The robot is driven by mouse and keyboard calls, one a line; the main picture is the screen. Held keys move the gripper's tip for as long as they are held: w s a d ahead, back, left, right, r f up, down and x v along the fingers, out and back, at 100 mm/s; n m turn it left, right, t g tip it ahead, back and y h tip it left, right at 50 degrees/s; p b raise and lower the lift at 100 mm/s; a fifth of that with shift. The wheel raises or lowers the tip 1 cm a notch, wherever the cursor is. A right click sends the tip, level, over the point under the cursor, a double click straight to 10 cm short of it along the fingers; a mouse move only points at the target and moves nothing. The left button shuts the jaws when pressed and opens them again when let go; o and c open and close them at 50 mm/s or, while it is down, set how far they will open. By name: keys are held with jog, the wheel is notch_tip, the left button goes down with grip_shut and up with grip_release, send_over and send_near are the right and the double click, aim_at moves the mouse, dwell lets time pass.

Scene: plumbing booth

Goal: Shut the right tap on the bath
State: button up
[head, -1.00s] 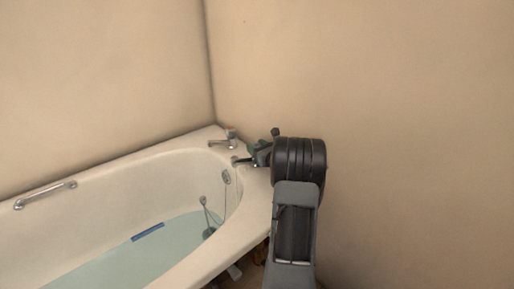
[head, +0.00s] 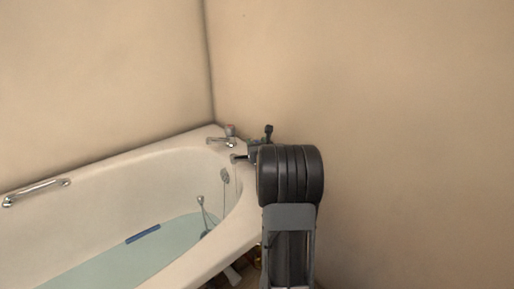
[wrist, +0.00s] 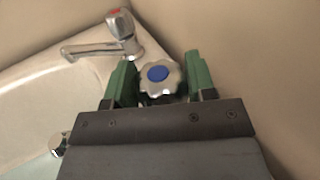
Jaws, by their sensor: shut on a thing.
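The right tap (wrist: 161,77) shows in the wrist view as a lobed chrome handle with a blue disc on top. It sits between the two green fingers of my gripper (wrist: 160,78), which is shut on it. In the head view the spout of the right tap (head: 240,158) shows at the bath's corner, and my arm hides its handle. The left tap (wrist: 118,28) has a red mark and a chrome spout, and stands left of my gripper. The bath (head: 185,152) is cream and holds water.
A blue bar (head: 143,234) is in the water. A chrome grab rail (head: 37,192) is on the bath's left side. Walls close in behind the taps and to the right of my arm. A chrome fitting (wrist: 58,145) shows at lower left in the wrist view.

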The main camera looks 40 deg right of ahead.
jog(key=o, duration=0.9)
jog(key=p+v, duration=0.3)
jog(key=v, duration=0.9)
jog(key=shift+r+p, duration=0.15)
jog(key=shift+p, duration=0.15)
jog(key=shift+v, duration=0.95)
